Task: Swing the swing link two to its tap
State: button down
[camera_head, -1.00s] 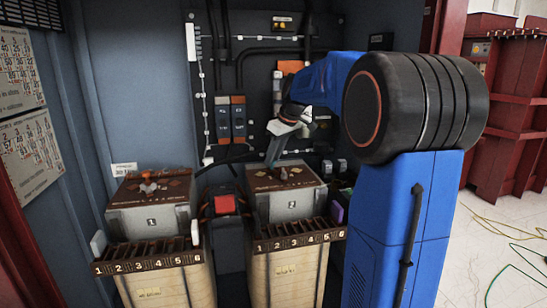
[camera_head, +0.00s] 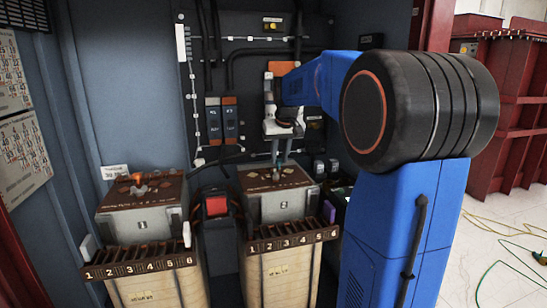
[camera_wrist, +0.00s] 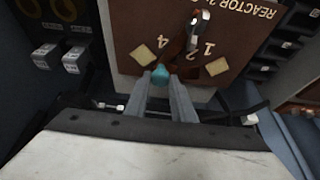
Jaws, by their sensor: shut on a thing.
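Box 2 (camera_head: 283,207), a grey box with a brown top plate, stands right of centre in the head view. Its plate (camera_wrist: 130,25) shows upside down in the wrist view with "REACTOR 2" and numbers including 4, 2 and 1. Swing link two appears as a brown-copper arm (camera_wrist: 178,50) running from a dark and silver pivot toward a teal knob (camera_wrist: 160,75). My gripper (camera_head: 278,165) points down over the plate. In the wrist view its fingers (camera_wrist: 169,84) are shut on the teal knob. The link's outer end is partly hidden.
Box 1 (camera_head: 143,222) with a similar top stands left. A red block (camera_head: 216,206) sits between the boxes. Numbered slotted strips (camera_head: 140,262) run along the fronts. The back panel (camera_head: 240,60) with cables and switches rises close behind. Pale diamonds (camera_wrist: 217,66) mark the plate.

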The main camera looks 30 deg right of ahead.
aim_at(288, 173)
jog(key=shift+s+d+m+g+h, duration=0.1)
jog(key=shift+s+d+m+h, duration=0.25)
jog(key=shift+m, duration=0.4)
jog(key=shift+s+d+m+g+h, duration=0.1)
jog(key=shift+s+d+m+h, duration=0.15)
jog(key=shift+s+m, duration=0.4)
jog(key=shift+s+d+m+g+h, duration=0.1)
jog(key=shift+s+d+m+h, duration=0.2)
jog(key=shift+m, duration=0.6)
jog(key=shift+w, duration=0.1)
jog(key=c, duration=1.5)
grip_release()
jog(key=shift+d, duration=0.1)
jog(key=v, duration=1.7)
jog(key=shift+r, duration=0.25)
